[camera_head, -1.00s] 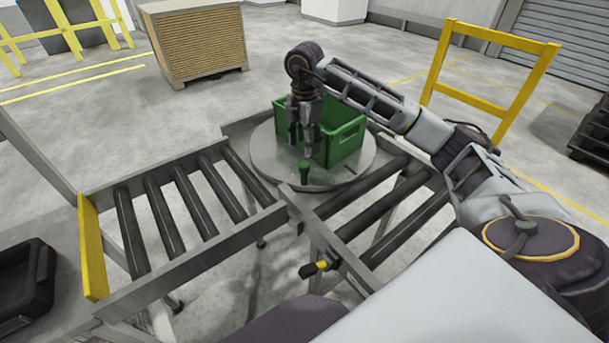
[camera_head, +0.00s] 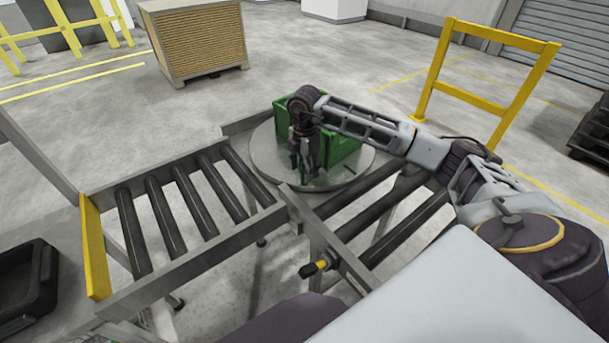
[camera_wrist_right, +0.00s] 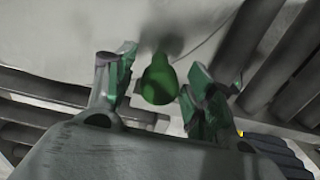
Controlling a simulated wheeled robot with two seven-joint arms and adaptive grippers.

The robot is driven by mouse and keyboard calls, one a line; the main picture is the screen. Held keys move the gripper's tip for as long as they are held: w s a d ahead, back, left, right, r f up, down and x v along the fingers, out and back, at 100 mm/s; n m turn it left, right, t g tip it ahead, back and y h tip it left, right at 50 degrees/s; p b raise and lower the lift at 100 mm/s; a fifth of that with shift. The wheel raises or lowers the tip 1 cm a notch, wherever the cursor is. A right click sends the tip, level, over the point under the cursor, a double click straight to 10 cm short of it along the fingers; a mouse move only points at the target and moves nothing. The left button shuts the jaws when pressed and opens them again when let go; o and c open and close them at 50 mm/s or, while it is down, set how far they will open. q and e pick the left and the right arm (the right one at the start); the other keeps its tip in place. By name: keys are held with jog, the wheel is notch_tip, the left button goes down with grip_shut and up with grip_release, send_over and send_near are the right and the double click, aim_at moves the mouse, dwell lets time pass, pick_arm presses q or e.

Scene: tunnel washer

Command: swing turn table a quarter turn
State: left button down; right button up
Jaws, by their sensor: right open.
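The round grey turn table (camera_head: 266,155) sits at the corner between the roller tracks. A green crate (camera_head: 346,148) stands on it, partly hidden behind my right arm and gripper. My right gripper (camera_head: 305,172) points down at the near side of the turn table, in front of the crate. In the right wrist view a green knob (camera_wrist_right: 158,80) stands between the two spread fingers of the gripper (camera_wrist_right: 158,92), with gaps on both sides. In the head view the gripper hides the knob. My left gripper is not in view.
Roller tracks lie left (camera_head: 170,215) and right (camera_head: 405,220) of the turn table. A small yellow-and-black handle (camera_head: 318,266) sticks out at the near frame corner. A yellow guard rail (camera_head: 487,34) stands at the right, and a slatted box (camera_head: 197,42) stands behind on open floor.

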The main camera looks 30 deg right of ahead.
jog(key=shift+f, duration=2)
grip_shut()
